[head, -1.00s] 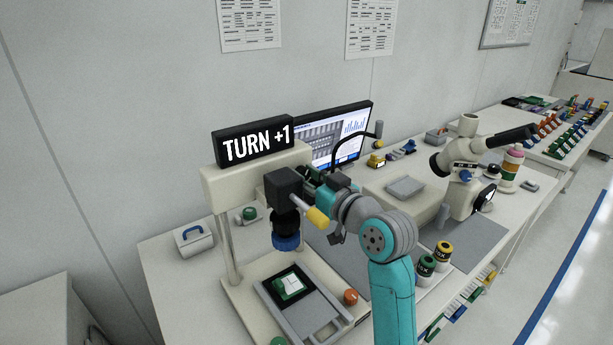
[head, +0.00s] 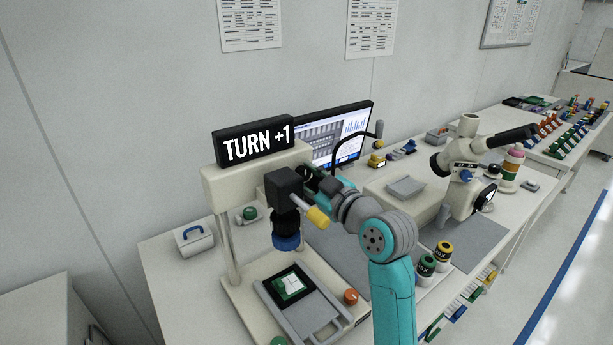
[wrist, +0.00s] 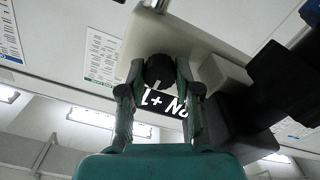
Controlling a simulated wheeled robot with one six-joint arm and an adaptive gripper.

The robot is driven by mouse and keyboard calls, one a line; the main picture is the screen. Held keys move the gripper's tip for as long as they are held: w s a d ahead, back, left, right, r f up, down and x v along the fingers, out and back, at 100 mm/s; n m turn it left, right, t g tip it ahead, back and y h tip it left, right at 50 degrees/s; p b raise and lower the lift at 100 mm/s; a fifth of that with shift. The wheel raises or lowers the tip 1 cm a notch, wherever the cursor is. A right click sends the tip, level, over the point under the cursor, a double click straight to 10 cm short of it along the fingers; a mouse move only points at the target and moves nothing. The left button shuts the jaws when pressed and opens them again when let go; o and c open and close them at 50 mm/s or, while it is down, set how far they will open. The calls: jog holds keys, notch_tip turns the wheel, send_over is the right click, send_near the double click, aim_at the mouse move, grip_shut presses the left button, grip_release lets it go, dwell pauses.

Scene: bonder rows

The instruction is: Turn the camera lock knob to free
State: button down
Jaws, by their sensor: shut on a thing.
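The camera lock knob (wrist: 160,71) is a round black knob with a white mark, seen in the wrist view against the cream head of the machine. My gripper (wrist: 160,80) has a finger on each side of it and is shut on it. In the head view my gripper (head: 313,178) is behind the black camera block (head: 284,186), which hides much of the fingers and the knob. A black display (head: 254,140) on top of the machine reads "TURN +1"; part of it shows upside down in the wrist view.
A yellow-tipped handle (head: 317,217) sticks out from the camera block, close to my wrist. A blue-ringed lens (head: 286,241) hangs over a grey tray (head: 322,305). A monitor (head: 350,128) stands behind, and a microscope (head: 468,175) stands to the right.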

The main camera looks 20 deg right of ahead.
jog(key=c, duration=0.8)
grip_release()
jog(key=shift+s, duration=0.1)
jog(key=v, duration=1.1)
jog(key=shift+s+d, duration=0.15)
jog(key=shift+s, duration=0.2)
